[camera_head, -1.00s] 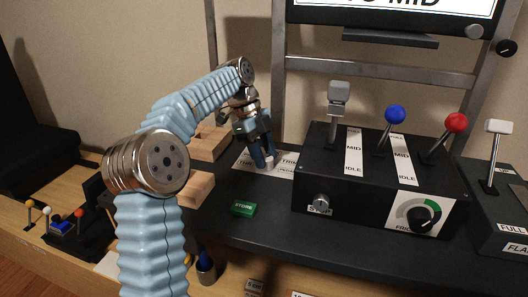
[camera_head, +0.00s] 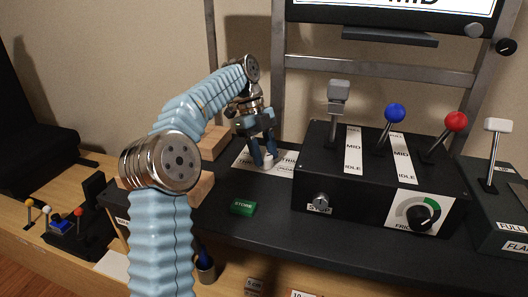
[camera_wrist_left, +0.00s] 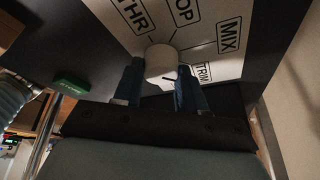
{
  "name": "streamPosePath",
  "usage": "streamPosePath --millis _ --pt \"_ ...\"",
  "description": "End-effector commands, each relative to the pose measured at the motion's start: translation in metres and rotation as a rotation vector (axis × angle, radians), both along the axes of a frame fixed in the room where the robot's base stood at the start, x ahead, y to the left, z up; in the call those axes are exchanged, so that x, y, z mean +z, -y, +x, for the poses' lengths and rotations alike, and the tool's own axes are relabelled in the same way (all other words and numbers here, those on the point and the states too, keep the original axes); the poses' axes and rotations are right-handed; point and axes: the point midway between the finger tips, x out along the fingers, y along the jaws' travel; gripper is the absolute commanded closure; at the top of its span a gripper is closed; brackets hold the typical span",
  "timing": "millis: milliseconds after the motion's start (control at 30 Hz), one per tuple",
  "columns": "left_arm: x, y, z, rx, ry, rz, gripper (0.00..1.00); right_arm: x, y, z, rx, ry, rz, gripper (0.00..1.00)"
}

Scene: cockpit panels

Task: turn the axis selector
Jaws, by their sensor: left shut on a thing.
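The axis selector is a white round knob (camera_wrist_left: 161,64) on a white label plate (camera_wrist_left: 212,38) marked THR, a partly hidden word ending in OP, MIX and TRIM. In the head view the plate (camera_head: 284,162) lies flat on the dark panel, with the knob (camera_head: 268,157) at its middle. My left gripper (camera_head: 264,160) points down at the knob. In the left wrist view its two blue fingers (camera_wrist_left: 158,85) stand on either side of the knob, shut on it. A small dark pointer mark shows on the knob near TRIM. My right gripper is not in view.
A black throttle box (camera_head: 375,185) with grey, blue and red levers stands right of the knob. A green STORE button (camera_head: 242,207) lies in front of it. Wooden blocks (camera_head: 213,142) are on the left. A grey metal frame (camera_head: 390,75) rises behind.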

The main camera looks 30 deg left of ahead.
Motion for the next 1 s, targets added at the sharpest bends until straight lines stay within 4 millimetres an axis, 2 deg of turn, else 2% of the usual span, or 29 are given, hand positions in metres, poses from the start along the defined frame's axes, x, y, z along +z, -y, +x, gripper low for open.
streamPosePath --millis 33,200,567,733,1000 --pt "0.001 0.000 0.001 0.001 0.005 0.000 0.58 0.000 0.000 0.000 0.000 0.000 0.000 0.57" --pt "0.000 0.000 0.000 0.001 0.003 0.000 0.34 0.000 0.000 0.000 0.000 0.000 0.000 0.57" --pt "0.005 0.000 0.001 0.001 0.003 0.000 0.34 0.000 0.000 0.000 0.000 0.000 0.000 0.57" --pt "0.031 0.000 0.002 0.001 0.005 0.000 0.34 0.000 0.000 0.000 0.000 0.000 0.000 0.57" --pt "0.092 0.027 -0.042 -0.001 0.006 0.001 0.34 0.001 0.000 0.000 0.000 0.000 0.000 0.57"
